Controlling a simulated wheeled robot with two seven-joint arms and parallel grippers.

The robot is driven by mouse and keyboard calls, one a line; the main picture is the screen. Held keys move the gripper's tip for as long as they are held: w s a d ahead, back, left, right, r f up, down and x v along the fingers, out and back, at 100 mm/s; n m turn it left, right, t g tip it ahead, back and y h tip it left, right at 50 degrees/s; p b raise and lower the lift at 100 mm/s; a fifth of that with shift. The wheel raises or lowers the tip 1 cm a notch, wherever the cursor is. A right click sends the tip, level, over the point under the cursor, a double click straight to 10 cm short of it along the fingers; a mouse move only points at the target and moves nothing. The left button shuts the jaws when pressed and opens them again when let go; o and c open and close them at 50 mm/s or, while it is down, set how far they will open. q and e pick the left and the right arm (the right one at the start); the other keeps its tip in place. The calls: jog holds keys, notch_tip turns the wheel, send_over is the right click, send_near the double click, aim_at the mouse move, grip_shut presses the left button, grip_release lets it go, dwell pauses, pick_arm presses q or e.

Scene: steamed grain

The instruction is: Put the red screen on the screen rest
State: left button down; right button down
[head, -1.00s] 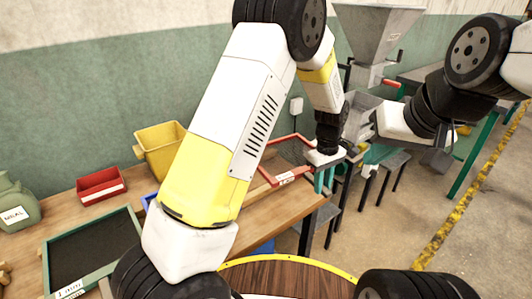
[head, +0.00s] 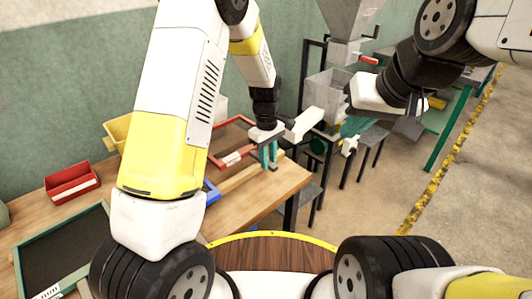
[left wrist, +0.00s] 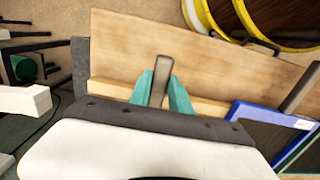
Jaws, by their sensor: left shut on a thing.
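The red screen (head: 222,161) is a red-framed flat screen with a pale label, over the far side of the wooden bench in the head view. My left gripper (head: 269,157) is at its right side, with teal fingers pointing down. In the left wrist view those fingers are shut on a dark grip bar (left wrist: 161,78), which appears to be the red screen's handle. The red frame is hidden there. A wooden strip (left wrist: 110,90) lies along the bench below; I cannot tell whether it is the screen rest. My right gripper (head: 378,106) is raised at the right, its fingers unclear.
A blue-framed screen (left wrist: 235,112) lies on the bench close by. A green-framed dark screen (head: 62,250), a red bin (head: 72,184) and a yellow bin (head: 117,132) are at the left. A hopper machine (head: 328,88) stands beyond the bench's right end.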

pick_arm(q)
jog(key=shift+w+a, duration=0.1)
jog(key=shift+a, duration=0.35)
jog(key=shift+a+f, duration=0.2)
jog(key=shift+f, duration=1.7)
jog(key=c, duration=1.2)
grip_release()
